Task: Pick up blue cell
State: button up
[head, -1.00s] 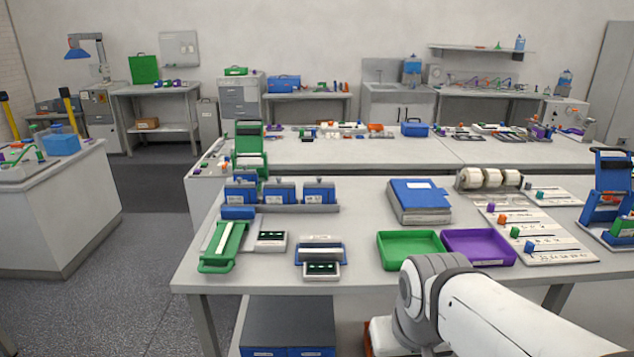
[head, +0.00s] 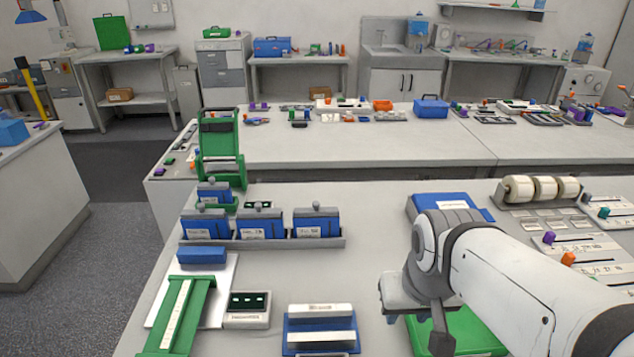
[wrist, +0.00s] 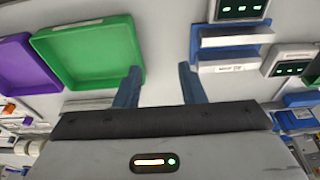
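A plain blue block (head: 202,255) lies on the table in front of a row of blue units; it is the only loose blue piece I can pick out clearly, and I cannot tell for sure that it is the blue cell. My gripper (head: 415,318) hangs over the table to the right of it, above the green tray (head: 470,330). In the wrist view my gripper (wrist: 160,88) is open, with nothing between its blue fingers. The green tray (wrist: 90,52) shows left of the fingers there, and a blue fixture with pale bars (wrist: 235,45) right of them.
Blue units (head: 261,225) stand in a grey rack. A green frame (head: 178,315), a small display module (head: 247,308) and the blue fixture (head: 320,325) occupy the front left. A blue binder (head: 450,205) is partly behind my arm. Bare table lies between the fixture and my gripper.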

jog(key=shift+w, duration=0.35)
jog(key=shift+s+a, duration=0.1)
